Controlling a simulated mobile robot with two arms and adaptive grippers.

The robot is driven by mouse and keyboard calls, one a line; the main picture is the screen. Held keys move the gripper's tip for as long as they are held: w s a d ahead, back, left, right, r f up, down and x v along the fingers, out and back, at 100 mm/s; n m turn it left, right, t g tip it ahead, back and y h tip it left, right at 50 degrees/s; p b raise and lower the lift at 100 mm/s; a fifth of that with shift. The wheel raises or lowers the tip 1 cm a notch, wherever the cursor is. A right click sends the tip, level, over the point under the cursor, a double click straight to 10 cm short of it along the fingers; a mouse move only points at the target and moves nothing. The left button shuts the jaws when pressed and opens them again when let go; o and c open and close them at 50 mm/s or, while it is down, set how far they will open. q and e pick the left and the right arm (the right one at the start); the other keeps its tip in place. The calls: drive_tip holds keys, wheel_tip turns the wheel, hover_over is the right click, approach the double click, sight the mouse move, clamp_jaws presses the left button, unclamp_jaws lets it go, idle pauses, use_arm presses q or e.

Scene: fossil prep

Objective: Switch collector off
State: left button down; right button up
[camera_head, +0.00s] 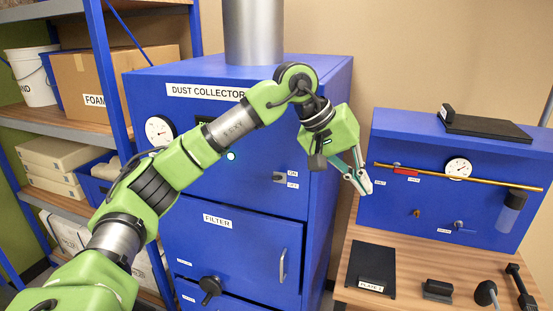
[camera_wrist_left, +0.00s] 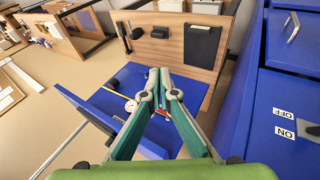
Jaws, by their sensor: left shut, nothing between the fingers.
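The blue dust collector (camera_head: 323,100) stands in the middle of the head view. Its small grey switch (camera_head: 278,177) sits on the upper front panel, left of the ON and OFF labels. I cannot tell the lever's position for sure. A small pale lamp (camera_head: 231,156) glows on the panel, and my arm hides part of a display. My left gripper (camera_head: 364,186) is shut and empty, right of the collector and apart from the switch. In the left wrist view its fingertips (camera_wrist_left: 159,72) meet, and the switch (camera_wrist_left: 309,128) shows at the right edge. My right gripper is not visible.
A blue cabinet (camera_head: 400,215) with a gauge and a brass rail stands on the wooden bench (camera_head: 425,268) at right. A black pad (camera_head: 372,258) and dark tools lie on the bench. Shelves with boxes (camera_head: 110,88) stand at left. A filter door handle (camera_head: 282,265) sticks out below the switch.

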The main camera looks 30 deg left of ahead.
use_arm(q)
drive_tip(key=s+a+r+y, duration=0.1)
drive_tip(key=a+r+y, duration=0.1)
drive_tip(key=a, duration=0.4)
drive_tip(key=s+a+r+y, duration=0.1)
drive_tip(key=a+r+y, duration=0.1)
drive_tip(key=a, duration=0.5)
drive_tip(key=s+a+r+y, duration=0.1)
drive_tip(key=a+r+y, duration=0.1)
drive_tip(key=a, duration=0.5)
drive_tip(key=shift+s+a+r+g+y, duration=0.15)
drive_tip(key=shift+s+r+g+y, duration=0.2)
drive_tip(key=shift+r, duration=0.4)
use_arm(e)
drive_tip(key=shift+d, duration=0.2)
use_arm(q)
drive_tip(key=shift+w+f, duration=0.1)
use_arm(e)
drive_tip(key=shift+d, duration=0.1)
use_arm(q)
drive_tip(key=p, duration=0.3)
hover_over(278, 176)
drive_tip(key=s, duration=0.2)
wheel_tip(278, 176, down, 8)
drive_tip(key=shift+w+r, duration=0.1)
drive_tip(key=shift+w+f, duration=0.2)
drive_tip(key=shift+f, duration=0.5)
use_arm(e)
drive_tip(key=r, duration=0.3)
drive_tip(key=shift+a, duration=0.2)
